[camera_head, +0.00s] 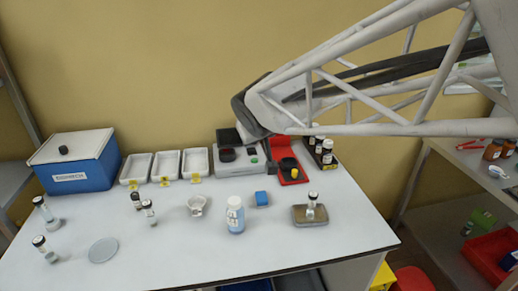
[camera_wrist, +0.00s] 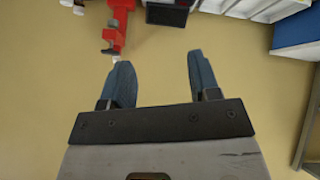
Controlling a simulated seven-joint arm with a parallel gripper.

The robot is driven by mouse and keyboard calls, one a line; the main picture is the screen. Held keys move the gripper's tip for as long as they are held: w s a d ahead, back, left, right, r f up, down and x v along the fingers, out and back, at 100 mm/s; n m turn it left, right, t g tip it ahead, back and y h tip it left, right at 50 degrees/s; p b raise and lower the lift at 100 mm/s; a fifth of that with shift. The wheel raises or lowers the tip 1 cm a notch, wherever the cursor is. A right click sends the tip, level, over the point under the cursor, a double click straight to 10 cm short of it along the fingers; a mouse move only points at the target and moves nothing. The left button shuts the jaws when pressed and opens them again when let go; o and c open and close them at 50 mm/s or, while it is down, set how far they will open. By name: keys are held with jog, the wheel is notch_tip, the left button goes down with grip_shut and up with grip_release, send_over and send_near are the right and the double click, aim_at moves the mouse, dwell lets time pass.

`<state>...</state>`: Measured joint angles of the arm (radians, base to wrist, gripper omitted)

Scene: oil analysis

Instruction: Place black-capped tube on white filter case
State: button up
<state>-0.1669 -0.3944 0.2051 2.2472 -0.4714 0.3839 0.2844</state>
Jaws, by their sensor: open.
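Which one the task means I cannot tell. A flat pale grey-white disc (camera_head: 103,250) lies at the front left, with nothing on it; I cannot tell if it is the filter case. My gripper (camera_wrist: 159,65) is open and empty in the wrist view, with bare beige surface between its fingers. The head view does not clearly show its fingers.
A blue box (camera_head: 85,174) with a white lid and white trays (camera_head: 166,164) stand at the back left. A device (camera_head: 239,158), a red stand (camera_head: 290,168) and dark bottles (camera_head: 326,152) line the back. A white-blue bottle (camera_head: 235,216), white cup (camera_head: 197,206) and blue block (camera_head: 262,198) stand mid-table.

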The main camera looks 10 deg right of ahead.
jog(key=s+d+f+m+g, duration=0.1)
jog(key=s+d+f+g, duration=0.1)
jog(key=s, duration=0.6)
jog(key=s+d+f+m+g, duration=0.1)
jog(key=s+d+f+g, duration=0.1)
jog(key=s, duration=0.6)
jog(key=s+d+f+m+g, duration=0.1)
jog(key=s+d+f+g, duration=0.1)
jog(key=s, duration=0.7)
jog(key=shift+d+y, duration=0.25)
jog(key=shift+y, duration=0.15)
